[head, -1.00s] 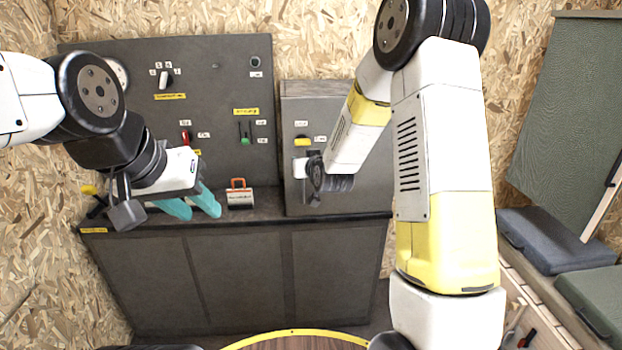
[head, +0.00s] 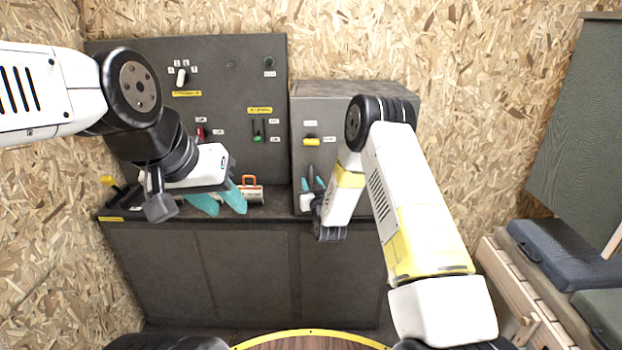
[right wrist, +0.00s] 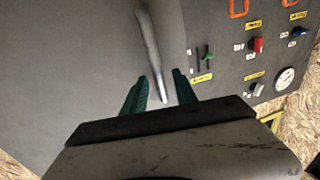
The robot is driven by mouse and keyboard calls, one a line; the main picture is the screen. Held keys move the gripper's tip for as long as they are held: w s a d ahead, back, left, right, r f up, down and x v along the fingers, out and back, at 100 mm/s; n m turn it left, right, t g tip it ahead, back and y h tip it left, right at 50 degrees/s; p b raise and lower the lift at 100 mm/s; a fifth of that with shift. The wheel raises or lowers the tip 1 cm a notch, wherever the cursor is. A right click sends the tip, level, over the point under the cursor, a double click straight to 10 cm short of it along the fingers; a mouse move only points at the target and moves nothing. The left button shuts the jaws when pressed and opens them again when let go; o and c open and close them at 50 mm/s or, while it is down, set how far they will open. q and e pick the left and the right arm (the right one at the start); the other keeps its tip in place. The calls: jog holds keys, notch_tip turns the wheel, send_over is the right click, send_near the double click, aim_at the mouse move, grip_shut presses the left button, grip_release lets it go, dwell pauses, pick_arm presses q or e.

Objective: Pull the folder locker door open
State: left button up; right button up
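The folder locker (head: 388,108) is the grey box standing on the right of the counter; its front door looks shut. A long bar handle on the door shows as a metallic bar in the right wrist view (right wrist: 151,45). My right gripper (head: 312,182) is upright and low in front of the door, its teal fingers apart. In the right wrist view the bar's end lies between the open fingers (right wrist: 161,78), with gaps on both sides. Whether the bar is deep between them is unclear. My left gripper (head: 229,210) is open and empty, over the counter left of the locker.
A dark panel (head: 225,90) with switches and levers stands left of the locker. An orange-handled box (head: 253,192) sits on the counter (head: 275,210) beside my left gripper. A yellow-tipped lever (head: 107,181) is at the far left. Cushioned seating (head: 560,250) is at the right.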

jog(key=shift+w+a, duration=0.15)
jog(key=shift+w, duration=0.65)
grip_shut()
dwell(0.9)
